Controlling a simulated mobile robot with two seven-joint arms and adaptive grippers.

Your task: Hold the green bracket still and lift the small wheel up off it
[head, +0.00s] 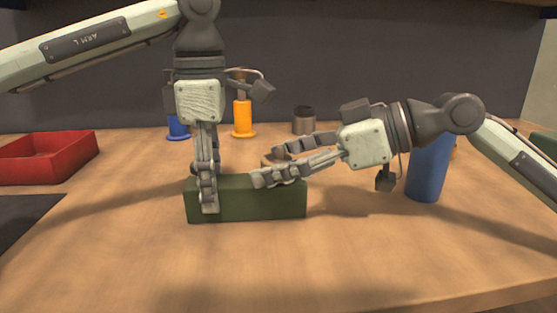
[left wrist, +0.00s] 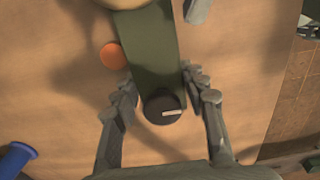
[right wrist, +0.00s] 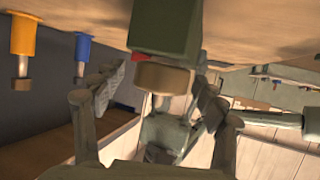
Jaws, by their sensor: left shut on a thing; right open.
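The green bracket (head: 250,203) lies on the wooden table as a long block. My left gripper (head: 207,190) points down and is shut on its left end; in the left wrist view its fingers (left wrist: 160,92) sit either side of the bracket (left wrist: 152,60), by a dark round knob (left wrist: 163,108). The small tan wheel (head: 268,159) is on the bracket, mostly hidden by my right gripper in the head view. My right gripper (head: 272,166) comes in from the right, open, its fingers either side of the wheel. In the right wrist view the wheel (right wrist: 163,78) shows between the fingertips against the bracket (right wrist: 165,28).
A blue cylinder (head: 428,170) stands beneath my right arm. Behind are an orange peg (head: 243,118), a blue peg (head: 178,128) and a grey cup (head: 304,121). A red tray (head: 50,160) and a dark mat (head: 22,215) lie left. The front table is clear.

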